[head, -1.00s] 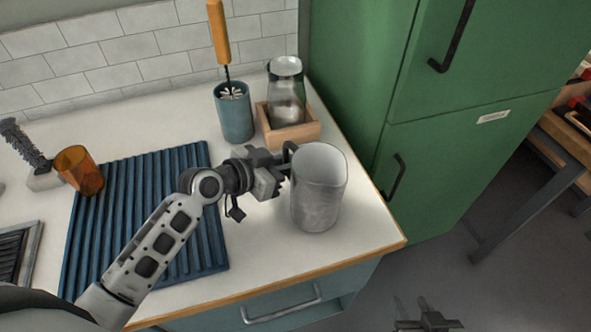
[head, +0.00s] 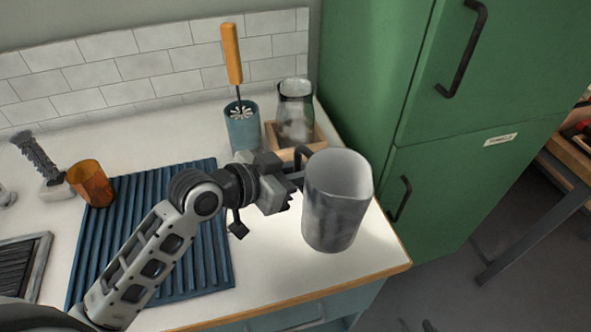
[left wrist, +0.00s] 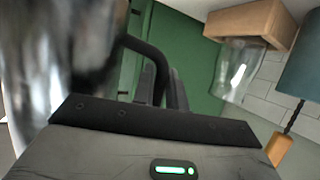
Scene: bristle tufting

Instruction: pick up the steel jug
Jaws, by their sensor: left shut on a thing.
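The steel jug (head: 337,205) is a grey, brushed cylinder with a dark handle (head: 302,155) on its left side. It is upright over the right end of the counter and looks raised a little off it. My left gripper (head: 291,180) is shut on the handle. In the left wrist view, the jug's blurred wall (left wrist: 60,60) fills the left side, and the black handle (left wrist: 150,55) runs down to the fingers. My right gripper (head: 416,325) barely shows at the bottom edge of the head view, low over the floor; its two tips look apart and empty.
Behind the jug, a glass carafe (head: 296,112) stands in a wooden box (head: 311,133), beside a teal cup (head: 242,133) holding an orange-handled brush. A blue ribbed mat (head: 205,262) and amber cup (head: 92,184) lie left. The green fridge (head: 440,200) stands right, near the counter edge.

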